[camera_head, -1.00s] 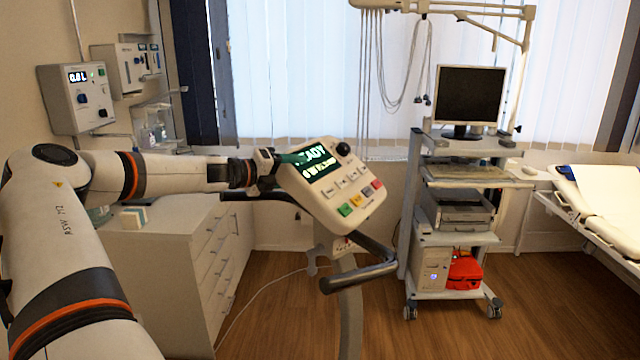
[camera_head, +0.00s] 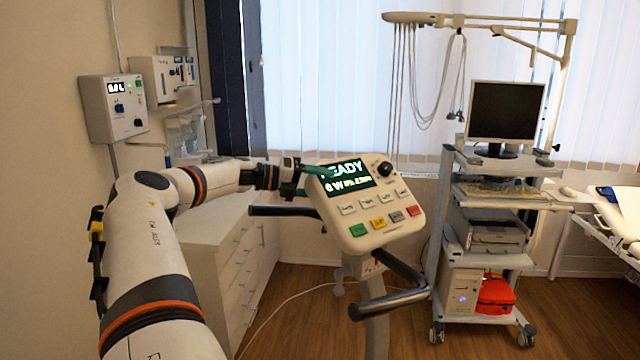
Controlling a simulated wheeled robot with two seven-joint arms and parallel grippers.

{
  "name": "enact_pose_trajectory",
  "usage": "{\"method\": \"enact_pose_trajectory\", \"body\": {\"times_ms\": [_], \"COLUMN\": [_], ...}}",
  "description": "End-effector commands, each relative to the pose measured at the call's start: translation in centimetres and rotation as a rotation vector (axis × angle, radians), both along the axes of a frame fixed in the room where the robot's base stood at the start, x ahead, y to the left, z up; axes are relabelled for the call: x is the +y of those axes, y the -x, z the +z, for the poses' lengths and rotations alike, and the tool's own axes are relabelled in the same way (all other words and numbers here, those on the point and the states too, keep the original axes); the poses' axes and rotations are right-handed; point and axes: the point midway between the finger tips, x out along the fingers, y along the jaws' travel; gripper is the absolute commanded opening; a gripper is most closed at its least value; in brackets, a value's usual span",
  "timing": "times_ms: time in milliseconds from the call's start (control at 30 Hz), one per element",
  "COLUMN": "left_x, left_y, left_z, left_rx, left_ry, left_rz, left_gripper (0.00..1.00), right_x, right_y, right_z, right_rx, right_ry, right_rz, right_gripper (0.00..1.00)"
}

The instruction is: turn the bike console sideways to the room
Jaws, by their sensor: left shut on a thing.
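My left gripper (camera_head: 303,178) comes in from the left and is shut on the console's upper left edge. Its fingertips are partly hidden at the screen's corner. My right gripper does not show.
A wheeled cart (camera_head: 489,240) with a monitor (camera_head: 505,112) and a red bag (camera_head: 495,294) stands right of the bike. A white drawer cabinet (camera_head: 235,262) is left, behind my arm. A couch (camera_head: 622,215) stands at the far right. Wooden floor is free between bike and cart.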

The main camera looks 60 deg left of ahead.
Motion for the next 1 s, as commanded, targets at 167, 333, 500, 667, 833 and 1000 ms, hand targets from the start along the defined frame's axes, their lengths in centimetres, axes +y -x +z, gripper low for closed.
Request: {"method": "enact_pose_trajectory", "body": {"times_ms": [167, 333, 500, 667, 833, 1000], "left_x": [0.1, 0.0, 0.0, 0.2, 1.1, 2.1], "left_y": [0.0, 0.0, 0.0, 0.7, 3.6, 7.1], "left_z": [0.2, 0.2, 0.1, 0.0, 0.3, 1.0], "left_rx": [-0.004, -0.002, -0.002, -0.003, -0.006, -0.006], "left_ry": [0.002, 0.001, 0.0, -0.003, -0.005, -0.004], "left_rz": [0.004, 0.002, 0.001, 0.002, 0.005, 0.007], "left_gripper": [0.71, 0.88, 0.88, 0.88, 0.88, 0.88], "right_x": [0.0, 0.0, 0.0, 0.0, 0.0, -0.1], "right_y": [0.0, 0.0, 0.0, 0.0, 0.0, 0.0], "right_z": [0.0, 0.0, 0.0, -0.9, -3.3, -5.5], "right_rx": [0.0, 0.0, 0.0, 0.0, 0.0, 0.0], "right_ry": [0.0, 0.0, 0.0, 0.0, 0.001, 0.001], "right_rz": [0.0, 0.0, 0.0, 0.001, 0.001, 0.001], "right_gripper": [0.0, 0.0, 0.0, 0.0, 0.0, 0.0]}}
